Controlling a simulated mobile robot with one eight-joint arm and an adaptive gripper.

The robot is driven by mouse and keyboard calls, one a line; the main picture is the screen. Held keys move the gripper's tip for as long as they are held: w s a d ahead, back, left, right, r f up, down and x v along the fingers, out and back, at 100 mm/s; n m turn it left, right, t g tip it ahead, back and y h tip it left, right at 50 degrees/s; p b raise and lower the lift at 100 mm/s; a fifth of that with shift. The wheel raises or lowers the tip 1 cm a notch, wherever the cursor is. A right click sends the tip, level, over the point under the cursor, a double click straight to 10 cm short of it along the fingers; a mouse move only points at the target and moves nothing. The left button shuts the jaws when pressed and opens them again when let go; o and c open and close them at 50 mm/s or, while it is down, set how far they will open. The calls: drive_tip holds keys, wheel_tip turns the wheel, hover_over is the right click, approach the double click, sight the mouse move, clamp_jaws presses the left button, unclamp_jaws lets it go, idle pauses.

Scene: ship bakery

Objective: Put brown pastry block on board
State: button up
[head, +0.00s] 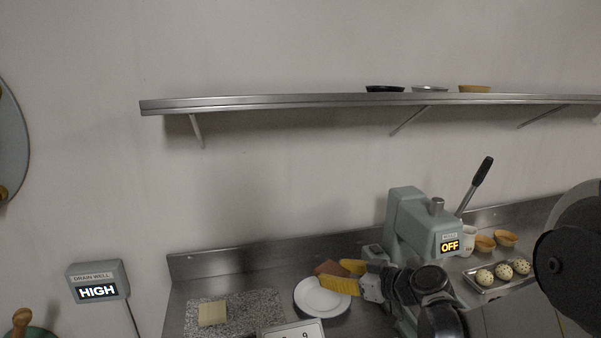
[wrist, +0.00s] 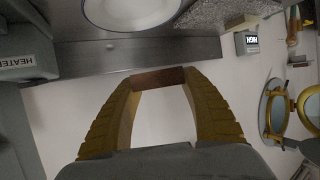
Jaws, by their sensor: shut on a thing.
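The brown pastry block (head: 327,267) is a small dark-brown piece in my gripper, held above the counter near the white plate. My gripper (head: 334,272) has yellow ribbed fingers. In the wrist view the block (wrist: 158,78) spans the gap between the fingertips (wrist: 158,82), and both fingers press on its ends. The board (head: 262,302) is a speckled grey slab on the counter, left of the gripper and the plate. A pale yellow block (head: 212,313) lies on its left part. The board also shows at the top of the wrist view (wrist: 212,14).
A white plate (head: 322,298) with a dark rim sits between board and gripper. A grey-green machine reading OFF (head: 407,215) stands at right, beside a tray of speckled balls (head: 483,277) and brown cups (head: 505,238). A white display box (head: 293,331) is by the board's front. A shelf (head: 330,101) hangs above.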

drive_tip(key=s+d+r+m+t+h, duration=0.25)
drive_tip(key=s+d+m+h, duration=0.35)
drive_tip(key=d, duration=0.4)
drive_tip(key=n+g+y, duration=0.2)
drive_tip(key=n+y, duration=0.3)
approach(313, 268)
drive_tip(key=shift+t, duration=0.25)
drive_tip(key=w+d+f, duration=0.3)
drive_tip(key=shift+w, duration=0.1)
drive_tip(key=w+a+n+g+y, duration=0.1)
drive_tip(key=a, duration=0.1)
drive_tip(key=w+a+n+g+y, duration=0.1)
drive_tip(key=a, duration=0.2)
drive_tip(key=w+a+n+g+y, duration=0.1)
drive_tip(key=a, duration=0.2)
drive_tip(key=shift+w+a+f+n, duration=0.1)
drive_tip(key=shift+w+f+n, duration=0.2)
drive_tip(key=shift+f, duration=0.1)
drive_tip(key=s+a+n+g+y, duration=0.1)
drive_tip(key=a+n+g+y, duration=0.1)
drive_tip(key=a+n+g, duration=0.7)
drive_tip(key=a+f+g, duration=0.1)
drive_tip(key=a+g, duration=0.1)
drive_tip(key=a, duration=0.4)
drive_tip(key=shift+n+g, duration=0.3)
drive_tip(key=shift+n, duration=0.1)
wheel_tip(313, 268, down, 9)
drive_tip(key=b, duration=0.4)
drive_tip(key=shift+f, duration=0.25)
